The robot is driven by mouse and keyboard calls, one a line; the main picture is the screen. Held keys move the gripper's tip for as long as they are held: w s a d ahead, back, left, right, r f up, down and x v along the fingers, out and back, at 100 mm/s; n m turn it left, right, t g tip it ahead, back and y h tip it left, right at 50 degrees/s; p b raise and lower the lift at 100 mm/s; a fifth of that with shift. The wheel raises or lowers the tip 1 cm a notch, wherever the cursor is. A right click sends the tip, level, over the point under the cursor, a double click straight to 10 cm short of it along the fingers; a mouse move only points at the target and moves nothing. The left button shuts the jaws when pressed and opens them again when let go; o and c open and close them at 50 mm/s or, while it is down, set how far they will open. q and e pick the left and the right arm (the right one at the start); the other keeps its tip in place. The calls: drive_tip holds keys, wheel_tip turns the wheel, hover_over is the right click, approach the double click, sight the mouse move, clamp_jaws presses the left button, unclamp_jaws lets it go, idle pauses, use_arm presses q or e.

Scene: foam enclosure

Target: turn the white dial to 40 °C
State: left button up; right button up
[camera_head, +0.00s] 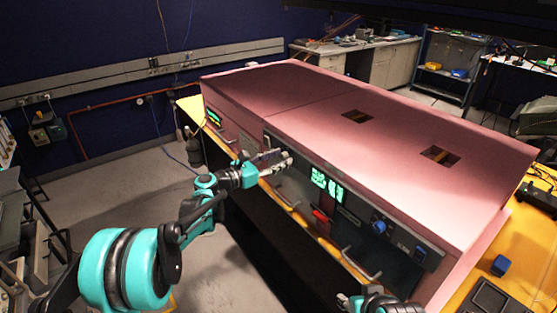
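The pink foam enclosure (290,100) has a dark front panel (350,205) with a lit green display (328,186). My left gripper (284,160) is in front of the panel's upper left part, left of the display. Its fingers point right along the panel, and their gap is too small to judge. I cannot make out a white dial for sure; the gripper covers part of the panel. A blue knob (379,227) shows on the panel's right side. My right gripper (350,302) is at the bottom edge, mostly cut off.
A red part (321,215) sits below the display. Metal handles (360,266) stick out along the lower front. A second green display (214,117) is at the far left of the enclosure. A blue object (501,265) lies on the yellow table (470,285) at right. Floor at left is open.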

use_arm(q)
clamp_jaws()
drive_tip(key=m, duration=0.5)
drive_tip(key=shift+p, duration=0.3)
drive_tip(key=m, duration=1)
drive_tip(key=shift+m+p, duration=0.4)
drive_tip(key=m, duration=0.5)
